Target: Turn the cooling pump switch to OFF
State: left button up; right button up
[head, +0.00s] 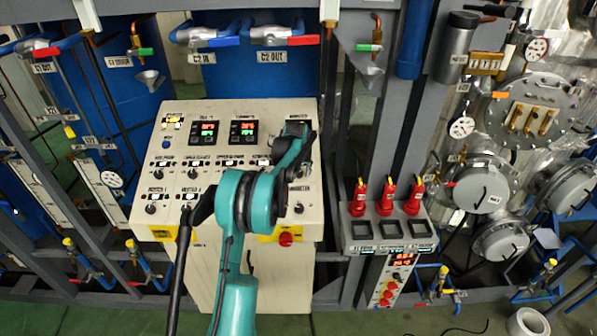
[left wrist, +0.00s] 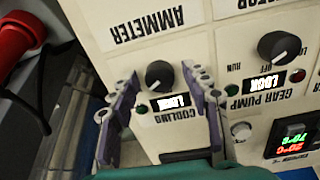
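The cooling pump switch is a round black knob (left wrist: 160,76) on the cream control panel (head: 225,285). In the left wrist view, it appears above an upside-down COOLING label and a small lit display (left wrist: 170,102). My left gripper (left wrist: 160,82) is open, with one purple finger on each side of the knob. Gaps show between fingers and knob; I cannot tell whether either touches it. The knob's exact setting is not clear. In the head view, my left gripper (head: 301,160) is at the panel's right side and covers most of the switch. My right gripper is not in view.
The gear pump knob (left wrist: 279,47) sits beside the cooling switch, right of my fingers in the wrist view. Pipes and gauges surround the panel.

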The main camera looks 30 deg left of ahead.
pick_arm(q)
grip_shut()
jog(key=c, duration=0.8)
grip_release()
jog(key=shift+c, duration=0.2)
jog(key=n+b, duration=0.2)
jog(key=shift+f+n, duration=0.15)
jog(key=shift+n, duration=0.25)
jog(key=n+b, duration=0.1)
jog(key=n, duration=0.1)
jog(key=shift+n+b, duration=0.3)
jog(key=shift+b, duration=0.1)
jog(key=n+b, duration=0.1)
jog(key=n, duration=0.2)
jog(key=shift+d+n+b, duration=0.1)
jog(key=shift+n+b, duration=0.55)
jog(key=shift+n, duration=1.05)
